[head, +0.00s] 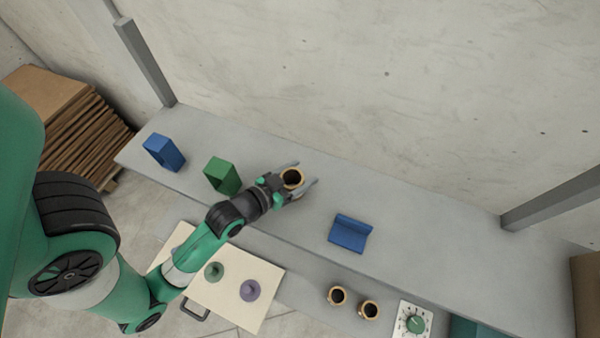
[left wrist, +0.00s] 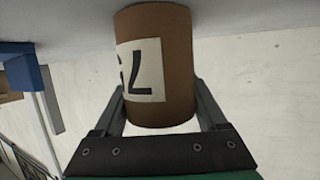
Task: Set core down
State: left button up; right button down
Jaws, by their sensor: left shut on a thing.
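A brown cardboard core (head: 292,177) with a dark hollow middle is between the fingers of my left gripper (head: 300,180), over the grey bench (head: 400,215). In the left wrist view the core (left wrist: 182,55) shows a white label with dark characters, partly turned out of sight. The left gripper (left wrist: 165,105) is shut on it, one finger on each side. I cannot tell whether the core touches the bench. My right gripper does not show.
A blue box (head: 164,152) and a green box (head: 222,176) stand left of the gripper. A blue angled holder (head: 350,233) lies to the right. Two more cores (head: 337,296) stand near a dial panel (head: 414,322). A cream board (head: 222,300) carries two knobs. The bench's far right is clear.

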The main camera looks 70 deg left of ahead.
pick_arm(q)
jog(key=o, duration=1.3)
jog(key=shift+s+r, duration=0.15)
jog(key=v, duration=0.5)
jog(key=shift+s+d, duration=0.15)
jog(key=shift+s, duration=0.05)
jog(key=p+v, duration=0.3)
jog(key=v, duration=0.3)
jog(key=shift+s+r, duration=0.1)
jog(key=shift+s, duration=0.05)
